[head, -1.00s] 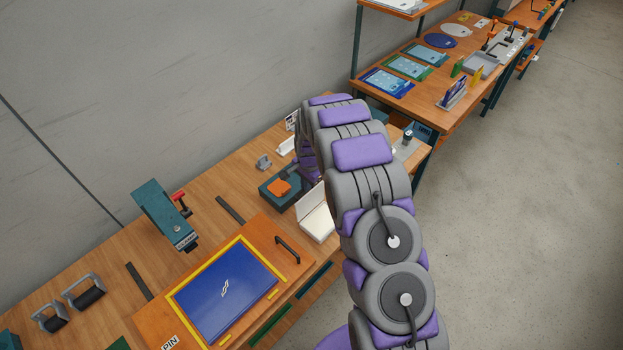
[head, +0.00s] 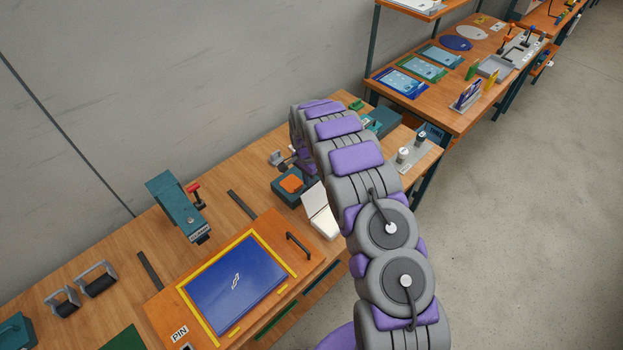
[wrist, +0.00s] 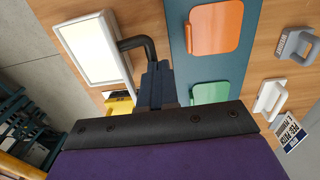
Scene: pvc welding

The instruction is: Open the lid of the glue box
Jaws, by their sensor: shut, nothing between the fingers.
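No label tells me which item is the glue box. A white box (head: 326,222) stands near the front edge of the bench, with what looks like a raised lid panel behind it. The wrist view shows a white box (wrist: 92,48) with a pale inner face at upper left. My gripper (wrist: 155,85) is shut and empty, pointing down between that box and a teal box (wrist: 178,35). A dark bent bar (wrist: 138,43) runs from beside the fingers to the white box's edge. I cannot tell what it belongs to. My arm hides much of the far bench in the head view.
The teal box carries an orange square (wrist: 215,27) and a green square (wrist: 209,93). A grey bracket (wrist: 297,45) and a white holder (wrist: 269,100) stand to their right. A wooden board with a blue panel (head: 236,288) and black handle (head: 299,244) lies nearer.

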